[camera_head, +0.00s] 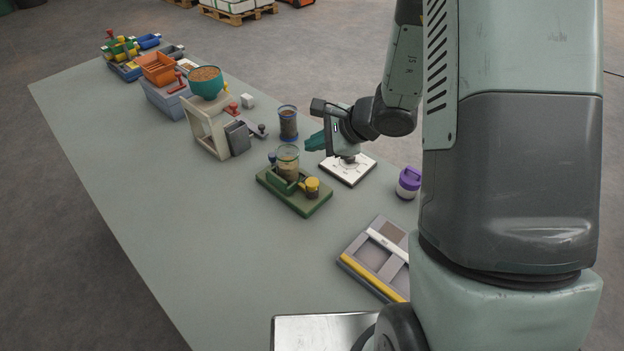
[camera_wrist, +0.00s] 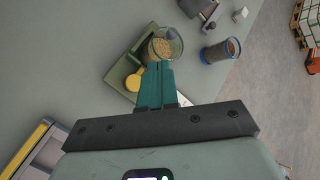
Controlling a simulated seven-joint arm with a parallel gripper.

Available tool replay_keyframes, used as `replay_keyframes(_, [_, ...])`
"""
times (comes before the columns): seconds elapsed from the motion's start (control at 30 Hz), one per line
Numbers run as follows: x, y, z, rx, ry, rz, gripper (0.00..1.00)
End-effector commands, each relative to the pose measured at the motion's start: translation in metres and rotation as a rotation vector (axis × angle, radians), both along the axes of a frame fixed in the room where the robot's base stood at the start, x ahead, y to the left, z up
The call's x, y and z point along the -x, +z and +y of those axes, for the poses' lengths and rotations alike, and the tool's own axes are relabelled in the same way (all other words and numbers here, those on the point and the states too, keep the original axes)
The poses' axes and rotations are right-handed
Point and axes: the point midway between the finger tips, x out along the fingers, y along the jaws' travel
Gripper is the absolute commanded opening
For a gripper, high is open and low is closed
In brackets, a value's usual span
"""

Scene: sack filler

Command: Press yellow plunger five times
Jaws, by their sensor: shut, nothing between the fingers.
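The yellow plunger (camera_head: 312,185) is a short round yellow knob on the right front part of a green base (camera_head: 297,203). A clear cup (camera_head: 288,162) of grain stands on the same base beside it. My gripper (camera_head: 310,143) is shut and empty, held above the table behind and above the plunger, apart from it. In the wrist view the shut fingertips (camera_wrist: 158,68) overlap the lower edge of the cup (camera_wrist: 165,45), with the yellow plunger (camera_wrist: 133,82) just to their left. The plunger's stem is hidden.
A dark grain-filled jar (camera_head: 288,124) and a white scale-like plate (camera_head: 348,168) stand close to my gripper. A beige stand (camera_head: 205,130) with a teal bowl (camera_head: 206,82) is farther back. A purple-lidded jar (camera_head: 409,182) and a grey tray (camera_head: 377,255) lie toward the right. The table's left side is clear.

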Motion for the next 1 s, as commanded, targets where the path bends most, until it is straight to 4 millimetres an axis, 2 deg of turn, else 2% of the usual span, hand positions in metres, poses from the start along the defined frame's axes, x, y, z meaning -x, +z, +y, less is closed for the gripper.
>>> replay_keyframes(0.27, [0.000,-0.007,0.001,-0.001,0.001,0.002,0.00])
replay_keyframes(0.7, [0.001,-0.066,0.001,-0.001,0.002,0.003,0.00])
replay_keyframes(1.0, [0.000,-0.086,0.001,-0.001,0.002,-0.001,0.00])
